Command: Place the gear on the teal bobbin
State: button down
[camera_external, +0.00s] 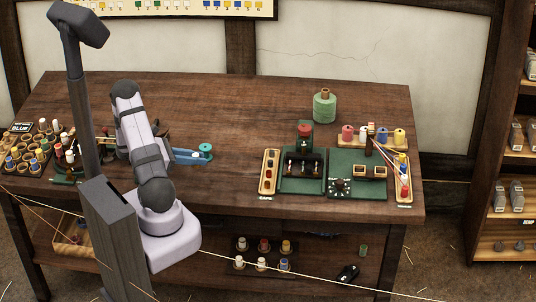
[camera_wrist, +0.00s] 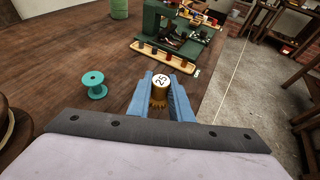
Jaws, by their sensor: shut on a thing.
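The gear (camera_wrist: 159,98) is brass-coloured with teeth at its lower edge and a white top marked 25. My gripper (camera_wrist: 161,90) is shut on it, with a blue finger on either side. The teal bobbin (camera_wrist: 93,84) stands upright on the table, to the left of the gripper and apart from it in the wrist view. In the external view the bobbin (camera_external: 205,149) shows just right of my gripper's blue fingers (camera_external: 188,156). I cannot make out the gear there.
A green machine (camera_wrist: 178,28) and a wooden tray of small pieces (camera_wrist: 165,62) stand beyond the gripper. Racks of bobbins (camera_external: 28,148) fill the left end. The table's middle is clear.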

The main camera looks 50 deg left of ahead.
jog(key=shift+w+d+f+b, duration=0.2)
jog(key=shift+d+f+b, duration=0.05)
jog(key=shift+f+b, duration=0.2)
jog(key=w+f+b, duration=0.1)
jog(key=b, duration=0.1)
jog(key=w+d+f+m+h+b, duration=0.1)
jog(key=b, duration=0.1)
jog(key=shift+w+d, duration=0.1)
jog(key=shift+w, duration=0.05)
jog(key=w+d+r+b, duration=0.2)
jog(key=w+r+b, duration=0.5)
jog(key=w+b, duration=0.5)
jog(key=a+r+n+y+b, duration=0.1)
jog(key=a+r+n+y, duration=0.2)
jog(key=a+r, duration=0.15)
jog(key=s+a+f+n+y, duration=0.3)
jog(key=a+n+y, duration=0.4)
jog(key=a, duration=0.3)
jog(key=shift+s+a+y, duration=0.15)
jog(key=shift+a+y, duration=0.1)
jog(key=shift+y, duration=0.45)
jog(key=shift+f, duration=0.1)
